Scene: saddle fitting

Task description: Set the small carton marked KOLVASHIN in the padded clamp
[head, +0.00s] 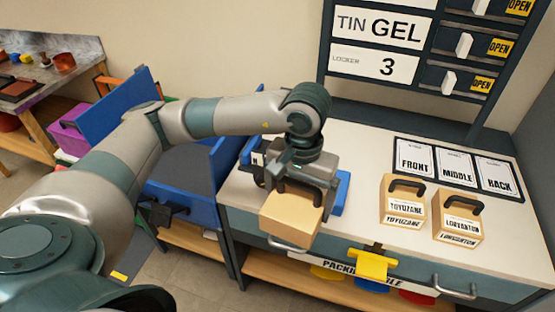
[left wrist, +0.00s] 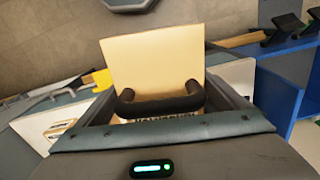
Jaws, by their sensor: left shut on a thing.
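My left gripper (head: 296,190) is shut on a small tan carton (head: 290,218) above the front edge of the white-topped table. In the left wrist view the carton (left wrist: 155,60) shows with its black handle (left wrist: 160,102) close to the gripper. Its label is mostly hidden behind the gripper, so I cannot read the name. Blue parts (head: 343,192) show just behind and beside the gripper on the table; they may belong to the padded clamp, but the gripper covers most of it. My right gripper is not in view.
Two handled cartons, marked YOYUZANE (head: 402,203) and LORVANTON (head: 459,218), stand on the table's right. Behind them lie FRONT, MIDDLE and BACK cards (head: 455,168). A yellow fitting (head: 370,264) hangs at the front edge. A locker panel (head: 400,60) rises behind; a blue bin (head: 190,190) stands left.

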